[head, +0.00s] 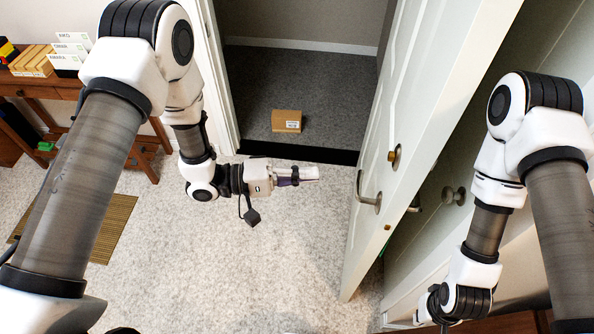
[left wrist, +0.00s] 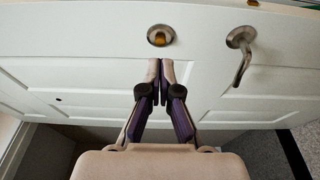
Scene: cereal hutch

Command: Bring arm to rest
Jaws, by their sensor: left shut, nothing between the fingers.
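My left arm comes in from the left in the head view, and its gripper (head: 308,173) points right toward the open white door (head: 408,130). In the left wrist view the two fingers (left wrist: 161,70) are together and empty, with the door face beyond them. The door has a lever handle (head: 367,192), which also shows in the left wrist view (left wrist: 240,50), and a brass lock (head: 394,155). The gripper is apart from the handle, to its left. My right arm hangs at the right side of the head view, and its fingertips are not visible.
A cardboard box (head: 286,121) sits on the dark carpet beyond the doorway. A wooden desk (head: 60,90) with card files stands at the upper left, and a woven mat (head: 110,230) lies on the floor. The pale floor (head: 240,280) in front is clear. Another door knob (head: 453,196) is behind the door.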

